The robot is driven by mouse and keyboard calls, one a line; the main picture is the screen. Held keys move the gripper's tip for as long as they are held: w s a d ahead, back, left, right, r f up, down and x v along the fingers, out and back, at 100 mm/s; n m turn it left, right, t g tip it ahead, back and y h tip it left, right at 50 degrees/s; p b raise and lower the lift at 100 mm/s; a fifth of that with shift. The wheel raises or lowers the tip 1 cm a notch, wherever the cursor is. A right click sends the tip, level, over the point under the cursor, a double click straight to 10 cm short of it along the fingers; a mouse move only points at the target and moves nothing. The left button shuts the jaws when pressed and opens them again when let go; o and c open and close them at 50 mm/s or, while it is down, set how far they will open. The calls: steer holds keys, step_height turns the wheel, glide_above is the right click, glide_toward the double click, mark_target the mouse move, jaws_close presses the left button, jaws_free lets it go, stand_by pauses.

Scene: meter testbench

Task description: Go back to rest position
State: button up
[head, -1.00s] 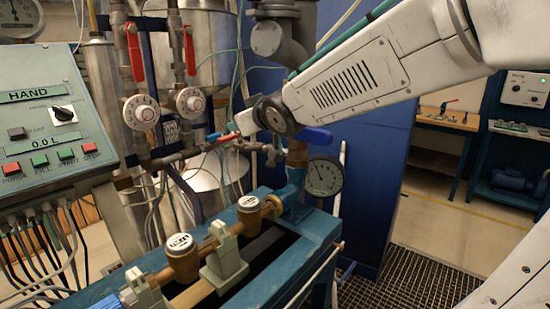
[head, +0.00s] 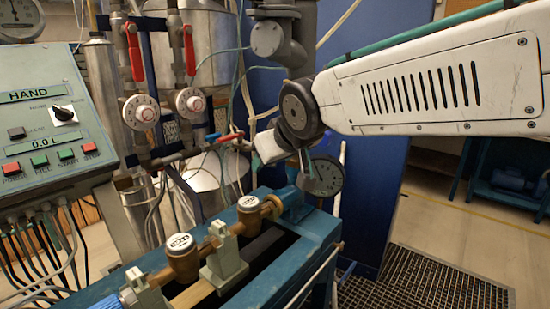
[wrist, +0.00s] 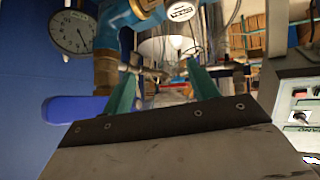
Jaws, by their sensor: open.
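My gripper (wrist: 160,85) shows in the wrist view as two green fingers, spread apart with nothing held between them. In the head view my white arm reaches in from the right, and its wrist sits over the far end of the test bench; the fingers cannot be made out there. A blue lever handle (wrist: 78,109) lies left of the fingers in the wrist view, apart from them. In the head view the arm hides it. A round pressure gauge (head: 325,176) is just beyond my wrist and also shows in the wrist view (wrist: 73,32).
Brass water meters (head: 180,246) sit in line on the blue bench frame (head: 305,247). Red-handled valves (head: 135,55), dials and pipes stand behind. A control panel (head: 48,125) is at left. Open floor (head: 450,235) lies at right, past a floor grating (head: 425,285).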

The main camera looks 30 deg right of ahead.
stand_by(0.4)
steer(key=s+a+f+g, duration=0.1)
steer(key=s+f+g, duration=0.1)
steer(key=s, duration=0.4)
steer(key=s+a+f+g+y, duration=0.1)
steer(key=s+f+g, duration=0.2)
steer(key=s, duration=0.4)
steer(key=s+a+f+g, duration=0.1)
steer(key=s+f+g, duration=0.2)
steer(key=s, duration=0.3)
steer(key=shift+s+f, duration=0.15)
steer(key=shift+f, duration=0.1)
steer(key=shift+a, duration=0.1)
